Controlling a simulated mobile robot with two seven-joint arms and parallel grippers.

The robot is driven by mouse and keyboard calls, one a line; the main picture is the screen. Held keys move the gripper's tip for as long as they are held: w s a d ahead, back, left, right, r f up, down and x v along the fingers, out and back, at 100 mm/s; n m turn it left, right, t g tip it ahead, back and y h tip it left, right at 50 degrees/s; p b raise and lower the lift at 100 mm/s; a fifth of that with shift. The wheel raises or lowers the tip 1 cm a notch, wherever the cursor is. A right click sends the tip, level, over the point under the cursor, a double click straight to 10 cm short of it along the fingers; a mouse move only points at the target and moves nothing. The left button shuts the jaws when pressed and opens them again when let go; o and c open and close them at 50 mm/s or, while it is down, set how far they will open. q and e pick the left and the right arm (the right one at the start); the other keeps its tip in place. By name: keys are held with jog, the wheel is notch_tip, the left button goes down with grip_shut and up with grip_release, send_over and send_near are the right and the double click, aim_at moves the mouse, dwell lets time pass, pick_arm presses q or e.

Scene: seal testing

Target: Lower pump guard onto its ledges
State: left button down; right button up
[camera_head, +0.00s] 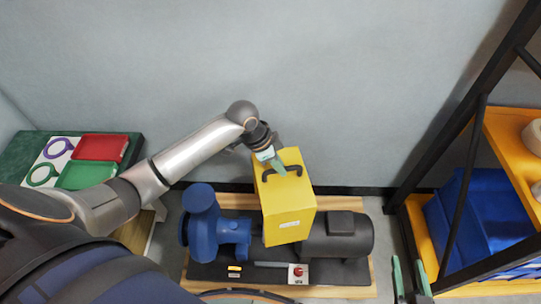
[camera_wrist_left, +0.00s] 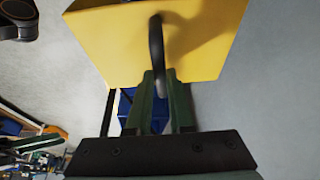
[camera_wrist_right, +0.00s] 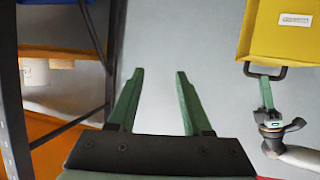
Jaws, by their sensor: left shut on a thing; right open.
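The yellow pump guard (camera_head: 288,207) is a box with a black handle on top. My left gripper (camera_head: 277,168) is shut on that handle (camera_wrist_left: 156,45), and the guard (camera_wrist_left: 190,25) hangs from it. In the head view the guard appears over the gap between the blue pump (camera_head: 215,230) and the dark motor (camera_head: 338,236); its height above them is hard to tell. The ledges are hidden. My right gripper (camera_head: 410,278) is open and empty at the lower right; its fingers (camera_wrist_right: 153,100) point at bare wall, with the guard (camera_wrist_right: 290,28) at upper right.
The pump set stands on a black base on a wooden board (camera_head: 350,291), with a red button box (camera_head: 298,273) at the front. A black-framed rack with blue bins (camera_head: 480,225) stands at the right. A green table (camera_head: 70,150) with red and green trays is at the left.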

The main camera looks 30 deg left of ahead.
aim_at(267, 171)
pick_arm(q)
jog(key=a+m+p, duration=0.1)
jog(key=p, duration=0.1)
jog(key=s+m+p, duration=0.1)
jog(key=p, duration=0.2)
jog(key=shift+a+f+g+h+p, duration=0.15)
jog(key=shift+a+g+h+p, duration=0.15)
jog(key=shift+a+g, duration=0.1)
jog(key=shift+f+m, duration=0.2)
jog(key=shift+m, duration=0.1)
notch_tip(267, 171, down, 4)
jog(key=b, duration=0.4)
jog(key=shift+a+f, duration=0.1)
jog(key=shift+f, duration=0.05)
pick_arm(e)
jog(key=s+f+m+g+h, duration=0.1)
jog(key=s+f+g, duration=0.3)
jog(key=s+f, duration=0.2)
notch_tip(267, 171, down, 3)
jog(key=shift+s+d+r, duration=0.15)
jog(key=shift+s+d, duration=0.15)
jog(key=shift+s, duration=0.1)
